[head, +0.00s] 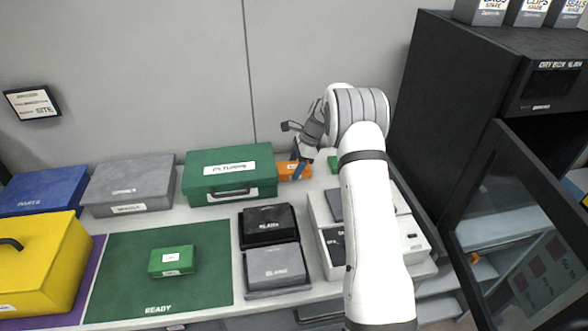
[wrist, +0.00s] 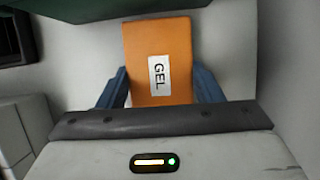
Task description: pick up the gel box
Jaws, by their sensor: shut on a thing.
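The gel box (wrist: 145,40) is orange with a white label reading GEL. In the wrist view it sits between the two blue fingers of my gripper (wrist: 160,88), which are shut on its sides. In the head view the orange gel box (head: 290,171) shows at the back of the bench, just right of the large green case. My gripper (head: 298,158) reaches it from the right, and the wrist and fingers hide part of it. I cannot tell whether the box rests on the bench or is slightly raised.
A large green case (head: 228,172) stands close on the left of the gel box. Black and grey boxes (head: 275,262) stand in front, beside a green READY mat (head: 112,280) with a small green box (head: 172,261). A dark cabinet (head: 470,75) with an open door stands right.

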